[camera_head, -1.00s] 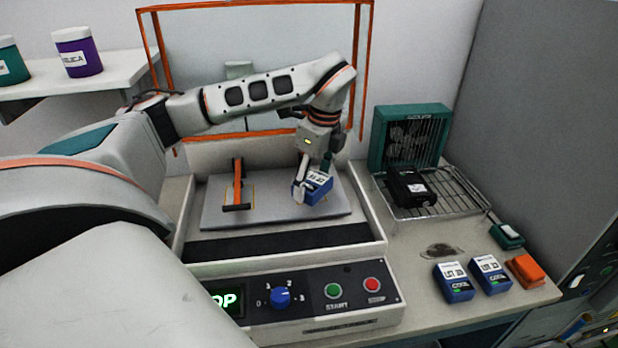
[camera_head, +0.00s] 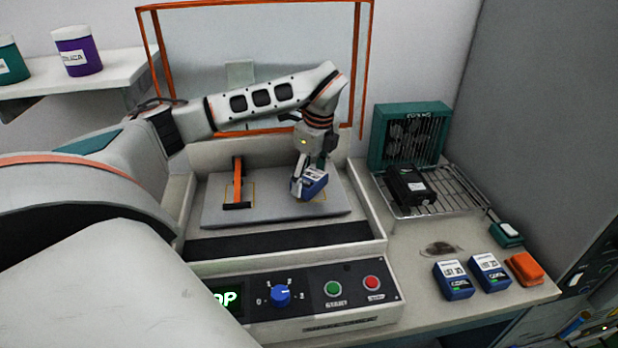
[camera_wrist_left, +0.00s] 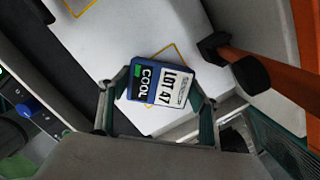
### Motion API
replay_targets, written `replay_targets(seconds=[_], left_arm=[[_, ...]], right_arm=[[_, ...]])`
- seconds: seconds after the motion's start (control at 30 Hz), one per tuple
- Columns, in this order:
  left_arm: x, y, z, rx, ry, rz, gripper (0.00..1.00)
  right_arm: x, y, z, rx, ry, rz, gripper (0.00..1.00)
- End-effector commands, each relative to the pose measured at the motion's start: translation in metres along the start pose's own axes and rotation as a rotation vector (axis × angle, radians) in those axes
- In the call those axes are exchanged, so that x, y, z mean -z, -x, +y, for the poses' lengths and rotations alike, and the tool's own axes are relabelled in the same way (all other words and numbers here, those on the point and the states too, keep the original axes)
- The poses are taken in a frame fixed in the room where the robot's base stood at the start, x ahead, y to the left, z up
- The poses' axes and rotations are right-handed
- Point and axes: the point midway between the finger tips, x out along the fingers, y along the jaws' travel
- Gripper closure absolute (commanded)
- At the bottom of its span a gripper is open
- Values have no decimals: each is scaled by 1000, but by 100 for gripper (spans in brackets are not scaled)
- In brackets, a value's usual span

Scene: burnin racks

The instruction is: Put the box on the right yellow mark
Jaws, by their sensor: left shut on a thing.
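The blue box (camera_head: 313,182) has a white label and is held tilted above the grey plate (camera_head: 285,213). In the left wrist view the box (camera_wrist_left: 160,84) shows "LOT 47" and "COOL". My left gripper (camera_head: 308,181) is shut on it, with a finger on each side. The right yellow mark (camera_wrist_left: 174,46) is an outline on the plate. Part of it shows beyond the box, which hides the rest. Another yellow mark (camera_head: 253,194) lies at the left of the plate. I cannot tell the gap between box and plate. My right gripper is not in view.
A control panel (camera_head: 315,293) is in front. A wire rack (camera_head: 440,195) with a black box (camera_head: 408,186), and two blue boxes (camera_head: 453,281) (camera_head: 490,274), are at right. An orange frame (camera_head: 359,70) rises behind.

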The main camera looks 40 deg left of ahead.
Motion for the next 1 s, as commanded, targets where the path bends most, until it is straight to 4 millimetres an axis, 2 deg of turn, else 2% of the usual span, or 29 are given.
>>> replay_targets(seconds=[0.07,0.1,0.17,0.5,0.63,0.77,1.0], left_arm=[[0,-2,0,-1,0,0,64],[1,-3,0,-1,0,0,36],[0,-3,0,-1,0,0,21],[0,-2,0,0,0,0,21],[0,7,-1,3,-1,0,21],[0,29,-1,5,0,0,21],[0,80,-1,4,0,1,21]], right_arm=[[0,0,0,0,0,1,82],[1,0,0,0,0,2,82],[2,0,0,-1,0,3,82],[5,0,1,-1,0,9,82],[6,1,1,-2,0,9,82],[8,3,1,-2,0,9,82],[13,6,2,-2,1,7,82]])
